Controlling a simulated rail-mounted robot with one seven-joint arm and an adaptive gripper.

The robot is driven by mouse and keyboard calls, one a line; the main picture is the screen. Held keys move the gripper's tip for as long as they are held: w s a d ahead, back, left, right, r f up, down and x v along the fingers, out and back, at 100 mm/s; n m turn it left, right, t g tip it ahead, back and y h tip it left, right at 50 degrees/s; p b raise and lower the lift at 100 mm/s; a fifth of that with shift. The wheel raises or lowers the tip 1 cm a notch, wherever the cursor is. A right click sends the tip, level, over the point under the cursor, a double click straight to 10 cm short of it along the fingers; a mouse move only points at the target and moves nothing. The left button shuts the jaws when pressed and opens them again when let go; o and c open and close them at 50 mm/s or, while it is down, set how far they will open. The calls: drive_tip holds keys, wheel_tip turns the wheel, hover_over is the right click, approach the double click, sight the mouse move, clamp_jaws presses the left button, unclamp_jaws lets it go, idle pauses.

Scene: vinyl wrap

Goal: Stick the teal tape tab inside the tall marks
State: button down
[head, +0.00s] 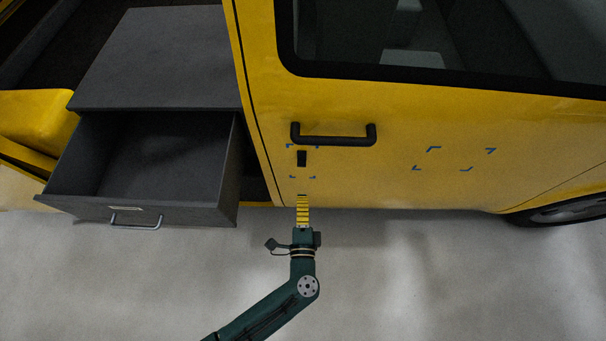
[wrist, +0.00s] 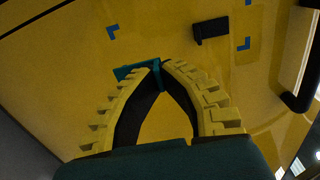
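My gripper (head: 302,197) is in front of the yellow door, just below the tall marks (head: 292,177). In the wrist view its two yellow fingers with black inner pads meet at the tips (wrist: 160,66). A teal tape tab (wrist: 134,72) is pinched there, with part sticking out to the left of the tips. In the head view the tab is too small to make out clearly. The tall marks are blue corner brackets on the door. Some brackets (wrist: 113,31) show in the wrist view beyond the fingertips, apart from the tab.
A small black block (head: 302,158) is on the door among the tall marks; it also shows in the wrist view (wrist: 212,29). A black door handle (head: 333,140) is just above. Wide blue marks (head: 433,149) lie to the right. An open grey drawer (head: 150,212) juts out left.

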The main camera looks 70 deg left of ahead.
drive_tip(key=shift+r+t, duration=0.15)
drive_tip(key=shift+t, duration=0.25)
drive_tip(key=shift+w+a, duration=0.1)
drive_tip(key=shift+a, duration=0.1)
drive_tip(key=x, duration=0.7)
drive_tip(key=shift+b, duration=0.4)
drive_tip(key=shift+w+a+b, duration=0.15)
drive_tip(key=shift+a+b, duration=0.25)
drive_tip(key=shift+a, duration=0.25)
idle(1.5)
drive_tip(key=c, duration=1.2)
unclamp_jaws()
drive_tip(key=shift+a+r, duration=0.1)
drive_tip(key=shift+o, duration=0.2)
